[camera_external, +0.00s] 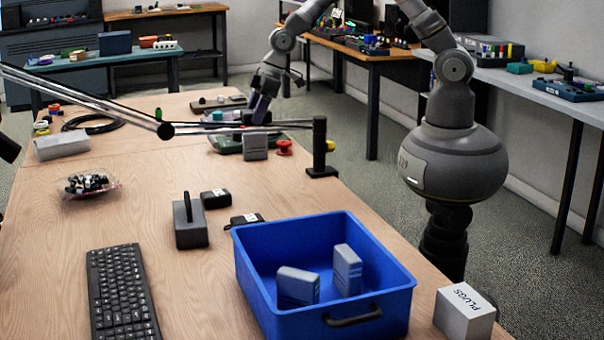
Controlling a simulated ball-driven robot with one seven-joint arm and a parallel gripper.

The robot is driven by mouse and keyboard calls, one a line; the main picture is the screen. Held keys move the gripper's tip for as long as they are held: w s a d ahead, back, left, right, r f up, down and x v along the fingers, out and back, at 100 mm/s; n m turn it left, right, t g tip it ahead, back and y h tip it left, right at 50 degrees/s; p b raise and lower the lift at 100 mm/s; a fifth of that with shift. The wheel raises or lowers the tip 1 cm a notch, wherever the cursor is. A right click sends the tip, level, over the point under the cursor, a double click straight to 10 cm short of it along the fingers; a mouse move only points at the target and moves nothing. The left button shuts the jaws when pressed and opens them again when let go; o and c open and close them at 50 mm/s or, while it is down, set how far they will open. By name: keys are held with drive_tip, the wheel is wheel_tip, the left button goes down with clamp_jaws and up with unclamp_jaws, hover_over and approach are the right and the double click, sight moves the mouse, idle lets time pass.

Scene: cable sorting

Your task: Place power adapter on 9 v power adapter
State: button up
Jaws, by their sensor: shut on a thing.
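My gripper (260,112) is at the far part of the wooden table, low over the cluster around a green tray. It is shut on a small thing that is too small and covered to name. Two black adapter-like blocks with white labels, one farther back (215,198) and one nearer (246,220), lie mid-table, well in front of my gripper. Two grey adapter-like blocks, one leaning (298,286) and one upright (347,270), are in the blue bin (262,285). I cannot read which one is 9 V.
A black post with a bar (320,148) stands close to my gripper. A grey box (254,146) and red button (284,147) are nearby. A dark block with a handle (190,222), keyboard (122,292) and PLUGS box (464,312) are nearer.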

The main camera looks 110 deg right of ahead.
drive_tip(key=s+a, duration=0.5)
drive_tip(key=a, duration=0.1)
drive_tip(key=b, duration=0.3)
hover_over(221, 192)
drive_tip(key=s, duration=0.2)
wheel_tip(221, 192, down, 14)
drive_tip(key=shift+w+r, duration=0.15)
drive_tip(key=shift+w+d+f+b, duration=0.15)
drive_tip(key=shift+f+b, duration=0.9)
drive_tip(key=shift+f, duration=0.65)
drive_tip(key=shift+f, duration=0.15)
drive_tip(key=o, duration=1.1)
drive_tip(key=shift+o, duration=0.2)
